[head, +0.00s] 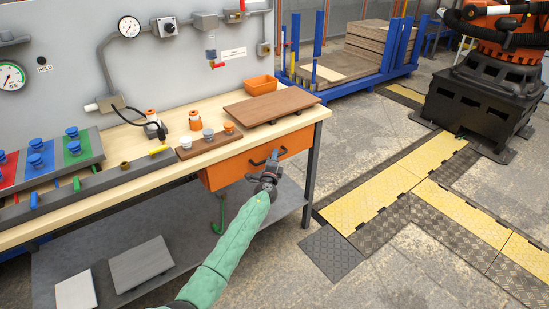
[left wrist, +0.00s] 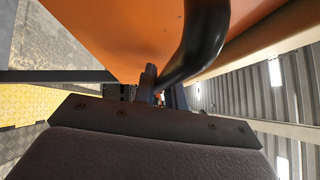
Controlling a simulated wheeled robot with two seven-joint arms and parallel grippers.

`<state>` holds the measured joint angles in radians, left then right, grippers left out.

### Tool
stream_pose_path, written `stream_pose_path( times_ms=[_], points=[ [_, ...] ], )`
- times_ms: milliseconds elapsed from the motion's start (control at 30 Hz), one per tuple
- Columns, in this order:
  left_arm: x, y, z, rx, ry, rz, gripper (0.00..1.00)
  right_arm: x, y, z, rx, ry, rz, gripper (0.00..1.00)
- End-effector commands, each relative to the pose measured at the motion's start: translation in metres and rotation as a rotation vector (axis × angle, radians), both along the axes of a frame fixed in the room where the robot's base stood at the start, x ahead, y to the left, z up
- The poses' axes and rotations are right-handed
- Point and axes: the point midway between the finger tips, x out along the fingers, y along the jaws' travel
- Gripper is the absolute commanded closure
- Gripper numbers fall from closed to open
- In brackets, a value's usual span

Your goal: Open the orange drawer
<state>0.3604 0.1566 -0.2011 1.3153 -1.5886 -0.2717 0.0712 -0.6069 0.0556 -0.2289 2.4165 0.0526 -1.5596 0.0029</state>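The orange drawer (head: 232,170) sits under the right part of the wooden workbench top, and its front looks flush with the bench edge. Its black bar handle (head: 283,151) is on the front. In the head view my left gripper (head: 272,162) is right at the handle, with the green-sleeved arm reaching up to it from below. In the left wrist view the dark curved handle (left wrist: 203,32) runs down to my left gripper's fingers (left wrist: 163,88), below the orange drawer front (left wrist: 115,35). Whether the fingers are closed on it is hidden. My right gripper is not in view.
On the bench (head: 105,203) are a brown board (head: 270,106), an orange bin (head: 261,85) and a small wooden tray with cups (head: 205,144). A grey lower shelf (head: 190,238) lies below. The floor right of the bench is open, with yellow-topped cable ramps (head: 375,195).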

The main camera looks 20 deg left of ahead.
Motion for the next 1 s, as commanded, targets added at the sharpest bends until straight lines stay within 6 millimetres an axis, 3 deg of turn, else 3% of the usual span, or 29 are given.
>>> stream_pose_path(
  times_ms=[267, 467, 667, 1000],
  points=[
    [-0.001, -0.001, -0.001, 0.000, 0.001, 0.000, 1.00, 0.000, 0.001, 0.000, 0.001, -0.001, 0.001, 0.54],
    [-0.012, -0.015, -0.002, -0.001, 0.002, 0.000, 1.00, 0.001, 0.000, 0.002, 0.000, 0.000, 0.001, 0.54],
    [-0.036, -0.046, -0.002, -0.003, 0.003, -0.001, 1.00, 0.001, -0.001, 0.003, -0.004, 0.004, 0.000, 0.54],
    [-0.095, -0.120, -0.004, -0.004, 0.002, -0.001, 1.00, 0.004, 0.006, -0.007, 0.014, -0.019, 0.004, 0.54]
  ],
)
